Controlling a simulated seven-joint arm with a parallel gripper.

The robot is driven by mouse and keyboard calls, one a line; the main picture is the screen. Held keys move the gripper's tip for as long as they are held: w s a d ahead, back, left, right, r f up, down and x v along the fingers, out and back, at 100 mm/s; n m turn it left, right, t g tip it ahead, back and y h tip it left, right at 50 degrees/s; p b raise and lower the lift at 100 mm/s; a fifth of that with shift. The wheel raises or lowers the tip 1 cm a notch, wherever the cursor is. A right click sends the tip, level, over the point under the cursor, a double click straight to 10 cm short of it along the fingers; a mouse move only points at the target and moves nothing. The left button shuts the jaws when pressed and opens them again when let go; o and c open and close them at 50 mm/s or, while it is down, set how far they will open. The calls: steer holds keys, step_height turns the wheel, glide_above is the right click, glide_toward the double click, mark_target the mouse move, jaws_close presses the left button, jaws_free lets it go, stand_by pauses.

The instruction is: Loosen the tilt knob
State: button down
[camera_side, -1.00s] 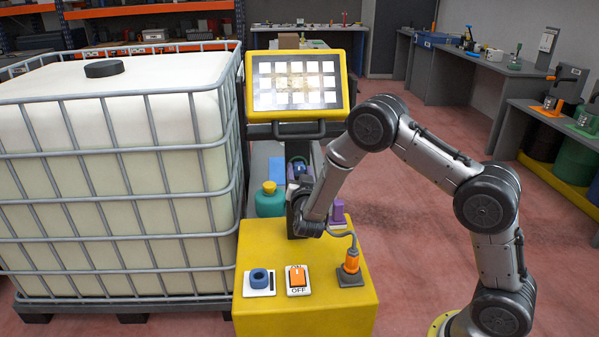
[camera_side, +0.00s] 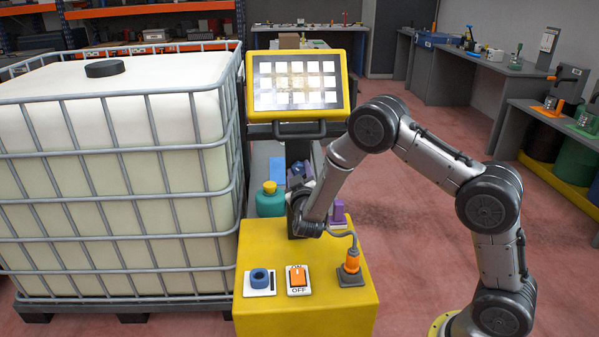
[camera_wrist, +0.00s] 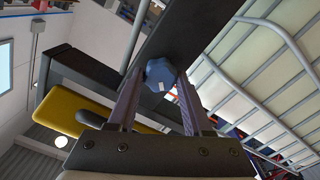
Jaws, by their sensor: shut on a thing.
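The tilt knob (camera_wrist: 160,73) is a blue, lobed knob with a small pale mark, on a dark post (camera_wrist: 188,35) in the wrist view. My gripper (camera_wrist: 160,82) has one finger on each side of the knob and is shut on it. In the side view my gripper (camera_side: 299,172) is at the post below the yellow-framed screen (camera_side: 297,80). The screen stands tilted, with a dark handle bar under it. I cannot make out the knob clearly in the side view.
A large caged white tank (camera_side: 110,160) stands close on the left. A teal bottle (camera_side: 270,203) is beside my gripper.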

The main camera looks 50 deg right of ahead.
steer(key=n, duration=0.5)
steer(key=shift+w+n, duration=0.1)
steer(key=shift+n, duration=2.3)
steer(key=shift+c, duration=1.5)
jaws_free()
steer(key=shift+f, duration=0.1)
steer(key=v, duration=1.4)
